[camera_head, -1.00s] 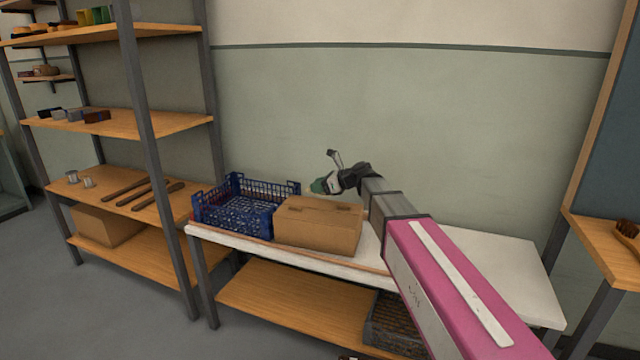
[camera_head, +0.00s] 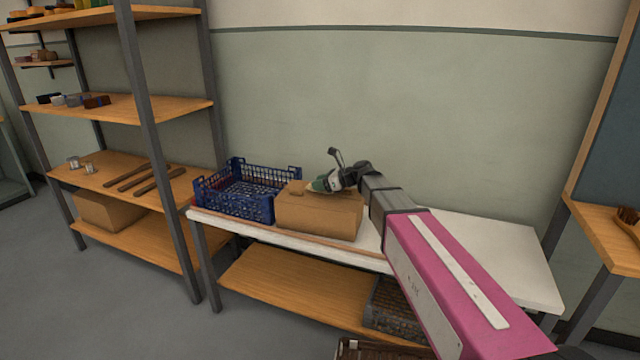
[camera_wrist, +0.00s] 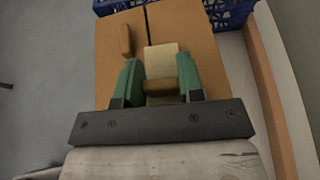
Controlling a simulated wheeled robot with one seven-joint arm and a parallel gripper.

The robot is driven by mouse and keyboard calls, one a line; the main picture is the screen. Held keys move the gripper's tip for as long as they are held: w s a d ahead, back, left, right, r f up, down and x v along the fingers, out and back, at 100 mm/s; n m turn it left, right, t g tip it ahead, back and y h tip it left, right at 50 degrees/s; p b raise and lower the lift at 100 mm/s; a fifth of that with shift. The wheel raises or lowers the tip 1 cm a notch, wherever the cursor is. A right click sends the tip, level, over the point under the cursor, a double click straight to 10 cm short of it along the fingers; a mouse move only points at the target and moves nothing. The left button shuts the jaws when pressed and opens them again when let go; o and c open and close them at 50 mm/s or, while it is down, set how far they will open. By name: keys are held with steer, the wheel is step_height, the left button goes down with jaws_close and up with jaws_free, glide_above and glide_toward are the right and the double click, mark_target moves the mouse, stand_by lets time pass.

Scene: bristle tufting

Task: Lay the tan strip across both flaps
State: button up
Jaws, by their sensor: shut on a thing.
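A closed cardboard box (camera_head: 318,216) stands on the white bench. Its two flaps meet at a dark seam. My gripper (camera_wrist: 160,88) is over the box top, pointing down. It is shut on a brown bar across a pale tan strip (camera_wrist: 163,60), which shows beyond the bar. The strip's far end covers the seam and overlaps both sides, more of it on the right flap (camera_wrist: 187,38). A brown block (camera_wrist: 125,40) lies on the left flap (camera_wrist: 112,65). I cannot tell whether the strip touches the box. The fingers hide its near part.
A blue crate (camera_head: 236,196) stands just left of the box. The white bench (camera_head: 480,245) is clear to the right, below my arm. A wooden strip (camera_wrist: 262,75) runs along the bench edge. Shelving (camera_head: 150,110) stands at the left.

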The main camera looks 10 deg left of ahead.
steer(key=shift+f, duration=0.6)
steer(key=o, duration=1)
steer(key=v, duration=1)
steer(key=shift+s+d+r, duration=0.1)
steer(key=shift+d+r, duration=0.1)
steer(key=shift+d, duration=0.15)
